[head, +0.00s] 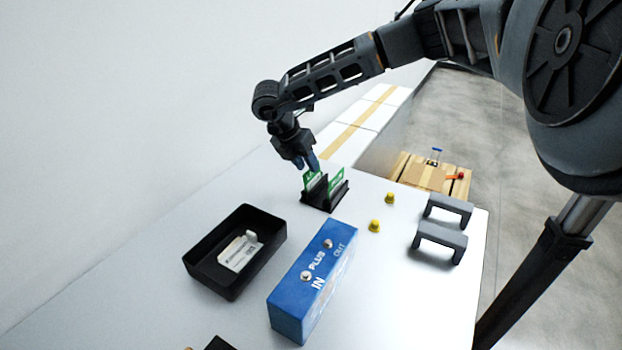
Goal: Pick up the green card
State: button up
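Two green cards stand upright in a black slotted holder (325,197) on the far part of the table in the head view. The left green card (311,182) is right below my gripper. The right green card (336,177) stands beside it, apart from the fingers. My gripper (312,163) points down with its bluish fingertips at the top edge of the left card. I cannot tell whether the fingers touch the card or how far apart they are.
A black tray (213,283) holding a white piece (241,252) and a blue box (288,302) stand nearer. Two yellow knobs (375,226) (390,198) and two grey brackets (440,238) (449,203) are on the right. White boxes (372,117) stand behind the table.

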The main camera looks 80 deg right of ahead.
aim_at(313, 180)
jog(key=x, duration=0.4)
jog(key=shift+s+d+p, duration=0.1)
jog(key=shift+p, duration=0.2)
jog(key=shift+c, duration=0.2)
grip_shut()
